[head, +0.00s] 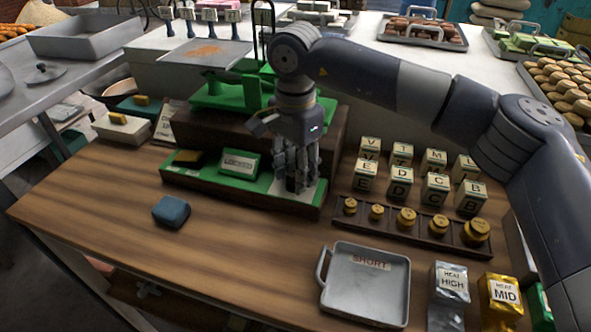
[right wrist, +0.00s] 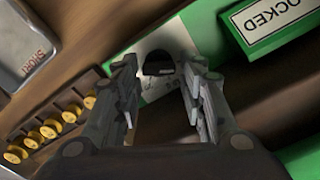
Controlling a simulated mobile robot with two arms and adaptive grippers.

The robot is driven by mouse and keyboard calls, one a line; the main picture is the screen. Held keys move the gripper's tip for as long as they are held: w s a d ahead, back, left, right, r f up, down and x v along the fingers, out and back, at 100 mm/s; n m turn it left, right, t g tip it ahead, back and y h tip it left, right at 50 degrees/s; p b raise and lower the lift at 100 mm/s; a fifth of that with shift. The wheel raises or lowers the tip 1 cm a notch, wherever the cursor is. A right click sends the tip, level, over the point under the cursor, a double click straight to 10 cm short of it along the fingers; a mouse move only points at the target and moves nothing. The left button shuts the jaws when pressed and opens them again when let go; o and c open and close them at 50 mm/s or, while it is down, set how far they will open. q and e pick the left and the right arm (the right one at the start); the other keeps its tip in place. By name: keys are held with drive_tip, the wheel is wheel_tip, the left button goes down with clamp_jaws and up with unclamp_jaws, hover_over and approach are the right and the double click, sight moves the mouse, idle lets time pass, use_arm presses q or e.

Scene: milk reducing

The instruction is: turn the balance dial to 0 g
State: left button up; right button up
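The green balance (head: 228,93) stands on a dark wooden block at the back of the table, with a flat pan (head: 207,53) holding some orange powder. In the right wrist view the dial's dark knob (right wrist: 158,68) sits on a white plate (right wrist: 172,40) on the green base. My right gripper (head: 296,182) points down over this plate, which it mostly hides in the head view. In the right wrist view its fingers (right wrist: 160,108) are apart, with the knob ahead between them and nothing held. I cannot read the dial's setting. My left gripper is not in view.
A green block marked LOCKED (right wrist: 270,22) is beside the dial. Brass weights (head: 406,219) stand in a rack to the right, with letter cubes (head: 400,180) behind. A blue block (head: 171,211) and a grey SHORT tray (head: 366,288) are in front. The front-left tabletop is clear.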

wheel_tip(320, 180, up, 12)
idle(0.7)
